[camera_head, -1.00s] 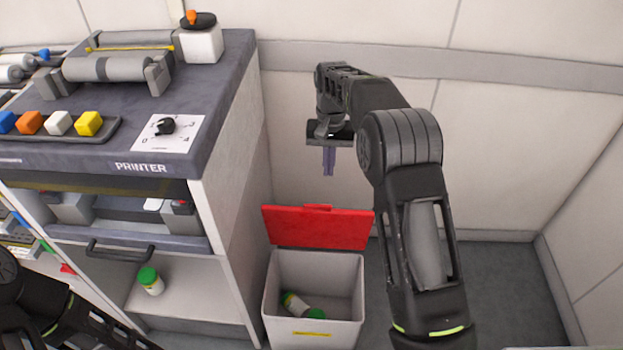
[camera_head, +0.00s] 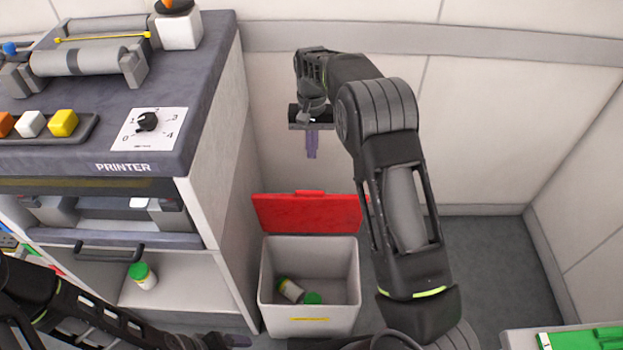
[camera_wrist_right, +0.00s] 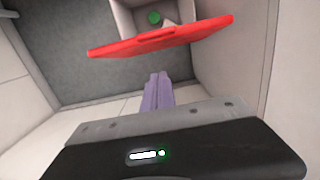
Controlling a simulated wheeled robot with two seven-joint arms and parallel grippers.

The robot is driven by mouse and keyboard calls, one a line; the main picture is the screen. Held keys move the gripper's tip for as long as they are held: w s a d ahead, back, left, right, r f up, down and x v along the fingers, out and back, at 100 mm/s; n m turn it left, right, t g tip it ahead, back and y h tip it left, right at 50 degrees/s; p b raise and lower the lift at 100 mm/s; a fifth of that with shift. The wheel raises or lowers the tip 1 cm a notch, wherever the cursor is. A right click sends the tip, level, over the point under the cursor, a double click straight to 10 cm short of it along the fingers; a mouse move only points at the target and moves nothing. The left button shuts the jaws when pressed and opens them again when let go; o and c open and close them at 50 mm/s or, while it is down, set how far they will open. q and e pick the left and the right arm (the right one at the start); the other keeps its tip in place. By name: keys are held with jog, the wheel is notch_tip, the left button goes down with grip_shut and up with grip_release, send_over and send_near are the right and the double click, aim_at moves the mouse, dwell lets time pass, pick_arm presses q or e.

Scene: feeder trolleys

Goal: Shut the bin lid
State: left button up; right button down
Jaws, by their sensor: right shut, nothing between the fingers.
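The bin (camera_head: 278,314) is a light grey box on the floor to the right of the printer cabinet. Its red lid (camera_head: 312,214) stands open, tilted up at the back edge. Inside lie a white bottle (camera_head: 291,290) and a green cap (camera_head: 313,298). My right gripper (camera_head: 312,150) is above and behind the lid, with its purple fingers shut, pointing down and empty. In the right wrist view the lid (camera_wrist_right: 160,38) is beyond the fingertips (camera_wrist_right: 157,80), apart from them. My left gripper (camera_head: 237,340) barely shows at the bottom edge; its jaws are unclear.
The printer cabinet (camera_head: 205,185) stands close on the bin's left, with a dark top and an open shelf holding a green-capped bottle (camera_head: 143,275). A wall (camera_head: 480,130) is behind. Open floor (camera_head: 490,260) lies right of the bin. A green item (camera_head: 585,340) shows at bottom right.

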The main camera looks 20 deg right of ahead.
jog(key=s+f, duration=0.1)
jog(key=f, duration=0.1)
jog(key=s+a+f+p, duration=0.1)
jog(key=f, duration=0.2)
jog(key=s+a+f+p, duration=0.1)
jog(key=s+f, duration=0.1)
jog(key=shift+f, duration=0.3)
